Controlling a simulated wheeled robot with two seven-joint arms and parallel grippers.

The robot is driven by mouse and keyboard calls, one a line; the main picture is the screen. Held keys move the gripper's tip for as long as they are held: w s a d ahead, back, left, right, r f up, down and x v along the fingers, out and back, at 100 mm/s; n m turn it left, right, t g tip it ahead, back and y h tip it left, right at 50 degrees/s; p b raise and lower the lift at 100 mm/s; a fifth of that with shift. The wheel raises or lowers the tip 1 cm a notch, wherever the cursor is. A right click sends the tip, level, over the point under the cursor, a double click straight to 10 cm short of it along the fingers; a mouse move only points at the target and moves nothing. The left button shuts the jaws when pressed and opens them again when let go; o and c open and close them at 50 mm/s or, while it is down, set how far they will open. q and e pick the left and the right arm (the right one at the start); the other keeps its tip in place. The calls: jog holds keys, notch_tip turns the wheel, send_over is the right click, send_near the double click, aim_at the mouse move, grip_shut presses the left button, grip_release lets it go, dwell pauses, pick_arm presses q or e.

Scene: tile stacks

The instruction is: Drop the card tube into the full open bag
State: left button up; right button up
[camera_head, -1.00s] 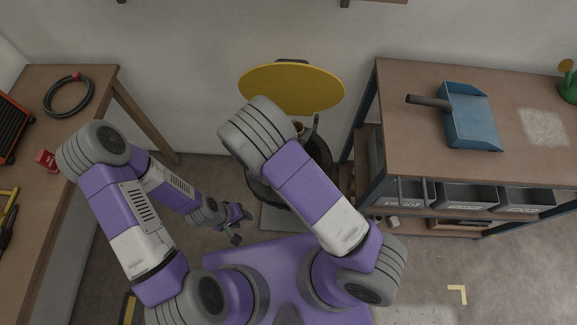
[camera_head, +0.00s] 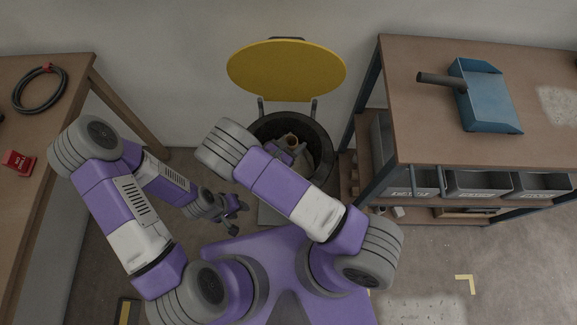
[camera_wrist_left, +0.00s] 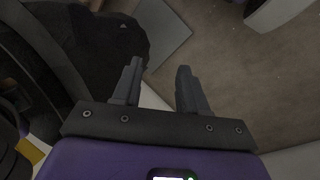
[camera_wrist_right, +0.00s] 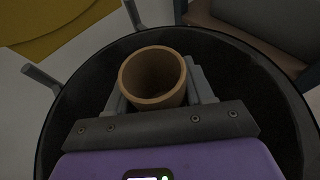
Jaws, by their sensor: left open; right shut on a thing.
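The card tube (camera_wrist_right: 152,78) is a brown hollow cylinder, its open end facing the right wrist camera. My right gripper (camera_wrist_right: 164,92) is shut on it. In the head view the tube (camera_head: 291,140) shows over the round black mouth of the bag (camera_head: 322,136), beneath a raised yellow lid. In the right wrist view the bag's dark rim (camera_wrist_right: 262,58) surrounds the tube and jaws. The tube's lower end is hidden, so its depth is unclear. Pale contents show in the bag beside my gripper. My left gripper (camera_wrist_left: 160,78) is open and empty, low, left of the bag.
The yellow lid (camera_head: 286,70) stands behind the bag against the wall. A workbench with a blue dustpan (camera_head: 487,98) and grey bins below is at the right. A left bench holds a coiled cable (camera_head: 40,90) and a red box (camera_head: 18,163).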

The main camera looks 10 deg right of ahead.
jog(key=shift+f, duration=0.45)
pick_arm(q)
jog(key=shift+f, duration=0.3)
pick_arm(e)
jog(key=shift+r, duration=0.1)
jog(key=o, duration=1.1)
